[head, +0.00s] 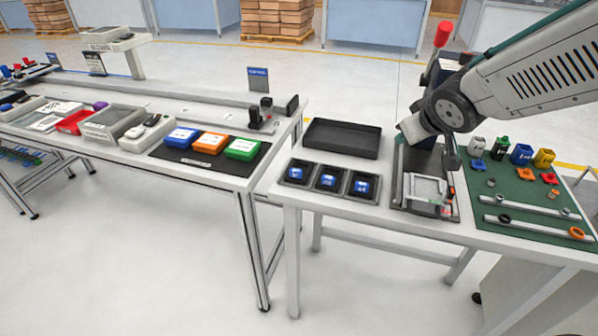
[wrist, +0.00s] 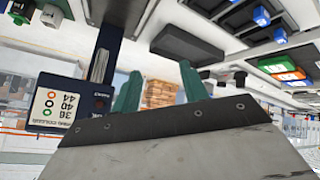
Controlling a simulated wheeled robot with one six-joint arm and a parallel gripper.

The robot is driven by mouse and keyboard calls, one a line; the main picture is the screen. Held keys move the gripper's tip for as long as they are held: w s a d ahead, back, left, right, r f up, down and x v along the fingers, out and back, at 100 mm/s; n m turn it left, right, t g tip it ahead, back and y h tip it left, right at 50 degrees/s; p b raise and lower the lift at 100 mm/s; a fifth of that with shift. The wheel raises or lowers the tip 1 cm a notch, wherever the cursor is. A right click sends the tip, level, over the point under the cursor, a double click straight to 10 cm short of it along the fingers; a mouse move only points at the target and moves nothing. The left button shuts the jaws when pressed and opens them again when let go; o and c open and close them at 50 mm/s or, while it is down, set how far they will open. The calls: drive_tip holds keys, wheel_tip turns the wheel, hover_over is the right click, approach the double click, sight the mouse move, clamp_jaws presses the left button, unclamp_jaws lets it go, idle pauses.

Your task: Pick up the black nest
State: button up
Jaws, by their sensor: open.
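Several black objects are in view, and I cannot tell for certain which is the black nest. An empty, shallow black tray (head: 342,139) lies on the right table, just left of my arm. In front of it stand three small black holders, left (head: 284,180), middle (head: 316,186) and right (head: 350,192), each with a blue piece inside. My gripper (wrist: 160,88) is open and empty in the wrist view, its teal fingers spread apart. In the head view my gripper is above the fixture, right of the black tray, with its fingertips partly hidden.
A fixture (head: 407,200) with a clear part stands right of the holders. A dark blue device with a number label (wrist: 62,105) is close by my gripper in the wrist view. A green mat (head: 520,195) carries cups and rods. The left table holds coloured boxes (head: 211,142).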

sight(294, 170)
drive_tip(key=w+a+f+n+y, duration=0.2)
drive_tip(key=a+f+y, duration=0.1)
drive_tip(key=a, duration=0.1)
drive_tip(key=w+a+f+n+y, duration=0.2)
drive_tip(key=a+f, duration=0.1)
drive_tip(key=a, duration=0.2)
drive_tip(key=w+a+f+n+y, duration=0.1)
drive_tip(key=a+f+y, duration=0.2)
drive_tip(key=a, duration=0.2)
drive_tip(key=shift+w+a+n+g+y, duration=0.2)
drive_tip(key=shift+w+n+g+y, duration=0.1)
drive_tip(key=shift+w+n, duration=0.1)
drive_tip(key=a+y, duration=0.1)
drive_tip(key=s+a+f+n+g, duration=0.1)
drive_tip(key=a+f+g+y, duration=0.1)
drive_tip(key=a, duration=0.1)
drive_tip(key=shift+s+a+f+y, duration=0.1)
drive_tip(key=shift+s+f+y, duration=0.15)
drive_tip(key=shift+s+y, duration=0.05)
drive_tip(key=shift+n, duration=0.3)
drive_tip(key=x, duration=0.6)
drive_tip(key=shift+s+a+f, duration=0.15)
drive_tip(key=shift+s+a, duration=0.1)
drive_tip(key=shift+a, duration=0.05)
drive_tip(key=shift+w+a+f, duration=0.25)
drive_tip(key=shift+w+a, duration=0.1)
drive_tip(key=shift+a, duration=0.1)
clamp_jaws()
